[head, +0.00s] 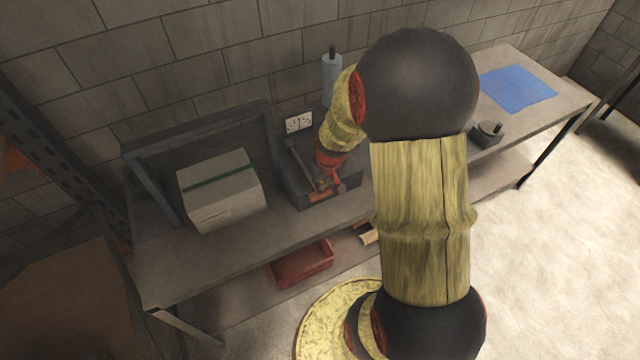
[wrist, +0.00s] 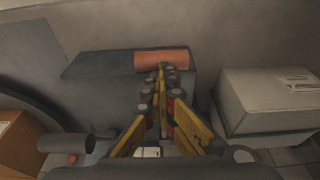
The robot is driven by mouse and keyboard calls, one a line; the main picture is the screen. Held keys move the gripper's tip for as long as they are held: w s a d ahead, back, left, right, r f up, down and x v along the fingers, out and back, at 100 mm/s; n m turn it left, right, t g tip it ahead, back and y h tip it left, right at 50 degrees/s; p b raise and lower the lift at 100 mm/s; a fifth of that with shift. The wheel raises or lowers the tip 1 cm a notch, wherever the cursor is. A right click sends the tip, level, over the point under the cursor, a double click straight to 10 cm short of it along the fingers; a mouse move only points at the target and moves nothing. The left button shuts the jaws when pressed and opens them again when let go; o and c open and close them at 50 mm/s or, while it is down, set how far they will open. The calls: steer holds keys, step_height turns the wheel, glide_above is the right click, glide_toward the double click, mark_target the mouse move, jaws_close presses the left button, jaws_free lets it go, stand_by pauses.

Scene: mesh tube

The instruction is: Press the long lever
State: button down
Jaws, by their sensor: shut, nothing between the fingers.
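In the wrist view an orange cylindrical grip (wrist: 150,61), which looks like the end of the long lever, lies crosswise above a dark grey block. My gripper (wrist: 163,70) is shut and empty, its fingertips together at the lower edge of the grip in the picture. I cannot tell whether they touch it. In the head view the dark housing (head: 300,194) stands on the bench near its front edge. My gripper (head: 325,186) is over it there, small and mixed with orange parts. The rest of the lever is hidden or too dark to make out.
A pale box with a green stripe (head: 222,192) stands left of the housing under a grey frame (head: 198,132). A blue roll (head: 332,80) stands behind. A small dark device (head: 487,134) and a blue mat (head: 517,90) lie right. A red bin (head: 301,264) sits below.

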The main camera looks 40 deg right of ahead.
steer(key=shift+s+a+f, duration=0.1)
steer(key=shift+s+f, duration=0.05)
steer(key=r+p, duration=0.1)
steer(key=w+r+p, duration=0.1)
steer(key=r, duration=0.1)
steer(key=r+p, duration=0.1)
steer(key=r, duration=0.1)
steer(key=shift+w+d, duration=0.2)
steer(key=shift+w, duration=0.05)
steer(key=s+v, duration=0.2)
steer(key=v, duration=0.7)
steer(key=shift+a+f+p, duration=0.2)
steer(key=shift+f+p, duration=0.15)
steer(key=shift+p, duration=0.05)
